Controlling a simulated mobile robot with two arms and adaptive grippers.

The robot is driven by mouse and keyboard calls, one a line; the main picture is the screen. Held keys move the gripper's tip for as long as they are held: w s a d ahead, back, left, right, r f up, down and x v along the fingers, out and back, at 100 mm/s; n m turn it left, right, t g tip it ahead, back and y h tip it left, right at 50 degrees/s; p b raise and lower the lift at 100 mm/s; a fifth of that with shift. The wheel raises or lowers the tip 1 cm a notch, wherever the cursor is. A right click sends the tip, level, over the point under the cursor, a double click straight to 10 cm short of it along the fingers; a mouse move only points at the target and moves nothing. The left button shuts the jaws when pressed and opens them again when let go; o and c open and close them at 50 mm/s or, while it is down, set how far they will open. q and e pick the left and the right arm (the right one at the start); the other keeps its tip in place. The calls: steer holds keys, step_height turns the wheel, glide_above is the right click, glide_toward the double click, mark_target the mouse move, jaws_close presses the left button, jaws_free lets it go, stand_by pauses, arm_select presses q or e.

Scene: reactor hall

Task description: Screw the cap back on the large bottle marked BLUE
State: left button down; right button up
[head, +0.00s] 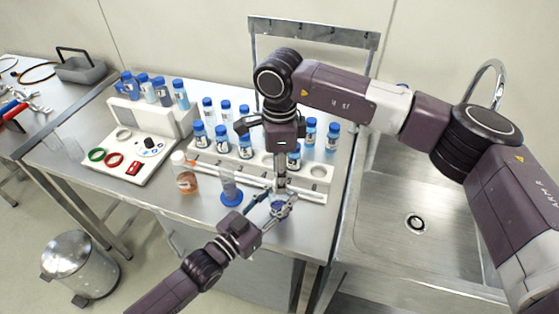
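My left gripper (275,206) comes up from the bottom at the table's front edge. Its fingers are around or beside a small bluish object (283,209), which may be the large BLUE bottle; no label is readable. My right gripper (281,184) points straight down just above that object, and the two grippers nearly meet. The fingers overlap the object, so I cannot tell whether either gripper is shut on something. I cannot make out the cap; it may be hidden between the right fingers.
Left of the grippers stand a measuring cylinder (230,188) with a blue foot and a bottle with orange-brown contents (187,182). Behind is a white rack (318,172) with several blue-capped bottles. A white tray (108,165) holds coloured rings. A sink (425,185) lies right.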

steer(key=shift+f, duration=0.95)
jaws_close()
steer(key=m, duration=0.5)
steer(key=shift+o, duration=0.7)
jaws_free()
steer(key=shift+r, duration=0.1)
step_height(320, 180, up, 12)
